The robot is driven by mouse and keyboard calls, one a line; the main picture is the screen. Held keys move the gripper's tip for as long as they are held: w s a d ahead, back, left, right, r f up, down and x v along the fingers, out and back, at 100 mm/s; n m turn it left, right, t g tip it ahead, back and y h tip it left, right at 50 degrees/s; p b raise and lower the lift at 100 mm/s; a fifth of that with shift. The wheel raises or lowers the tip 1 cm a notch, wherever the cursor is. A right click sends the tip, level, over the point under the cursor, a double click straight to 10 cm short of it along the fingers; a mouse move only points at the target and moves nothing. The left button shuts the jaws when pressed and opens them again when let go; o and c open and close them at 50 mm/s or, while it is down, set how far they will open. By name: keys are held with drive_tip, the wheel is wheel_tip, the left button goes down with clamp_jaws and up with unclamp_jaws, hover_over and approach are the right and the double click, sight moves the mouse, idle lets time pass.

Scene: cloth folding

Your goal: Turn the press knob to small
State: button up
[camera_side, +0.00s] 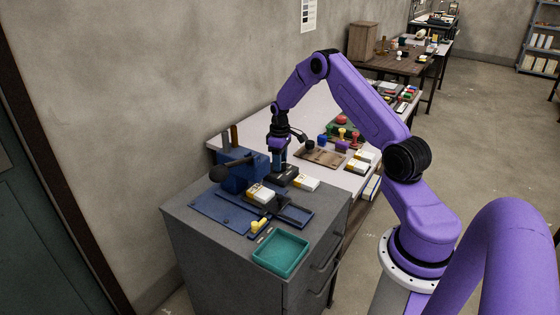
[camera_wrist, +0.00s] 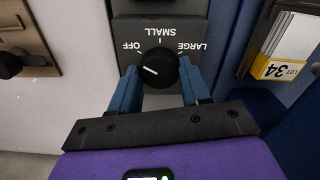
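The black round press knob (camera_wrist: 158,66) is near the centre of the wrist view, on a dark panel lettered OFF at left, SMALL at top and LARGE at right. Its white pointer line lies left of centre, on the OFF side. My gripper (camera_wrist: 159,70) has one blue finger on each side of the knob. The fingers look apart from it by narrow gaps; contact cannot be told for certain. In the side view my gripper (camera_side: 279,160) points down over the dark press base (camera_side: 283,177), and the knob is hidden there.
A blue press body with a lever (camera_side: 238,170) stands left of my gripper. White-and-yellow boxes (camera_side: 306,183) lie close by, one labelled LOT 34 in the wrist view (camera_wrist: 285,50). A teal tray (camera_side: 281,252) sits at the cabinet's front. Stamps (camera_side: 340,134) stand behind on the table.

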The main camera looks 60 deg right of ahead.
drive_tip(key=shift+c, duration=0.8)
drive_tip(key=shift+m, duration=0.3)
drive_tip(key=m, duration=1.1)
drive_tip(key=o, duration=1.1)
